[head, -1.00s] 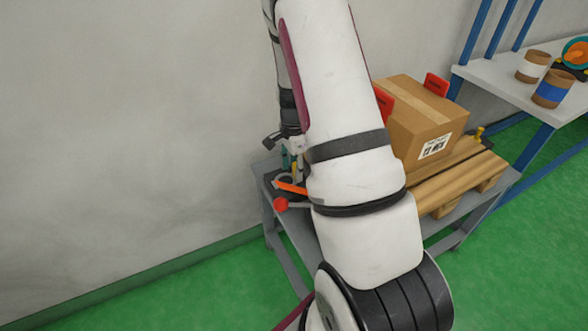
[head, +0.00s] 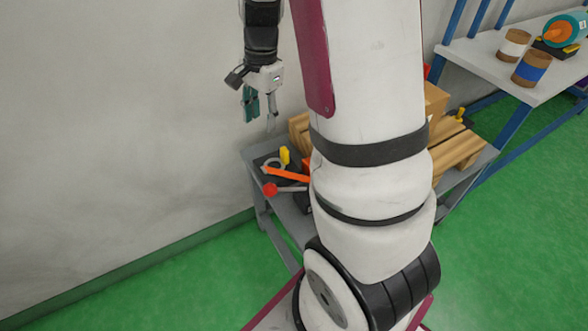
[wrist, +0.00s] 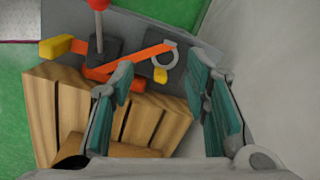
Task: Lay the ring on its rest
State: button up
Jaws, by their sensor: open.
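The pale grey ring (head: 266,162) lies flat on a dark pad (head: 262,155) at the near-left corner of the grey bench. I take the dark pad as the rest, but cannot be sure. My gripper (head: 259,110) is open and empty, high above the bench corner. Its teal-padded fingers (wrist: 163,85) stand wide apart in the wrist view, clear of the ring.
A red-knobbed lever (head: 270,189) with an orange bar stands beside the pad. A wooden pallet (wrist: 60,110) and a cardboard box (head: 436,103) fill much of the bench. The wall is close on the left. A shelf (head: 480,55) with two cans stands at the right.

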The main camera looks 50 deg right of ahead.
jog(key=s+a+r+n, duration=0.9)
jog(key=s+a+r, duration=0.2)
jog(key=a+r, duration=0.1)
jog(key=s+a+n, duration=0.2)
jog(key=s+n, duration=0.2)
jog(key=s, duration=0.4)
jog(key=s+a+r+n+h, duration=0.1)
jog(key=s+a+n, duration=0.1)
jog(key=s+n, duration=0.2)
jog(key=shift+s+a, duration=0.2)
jog(key=shift+s, duration=1.7)
jog(key=shift+r, duration=0.1)
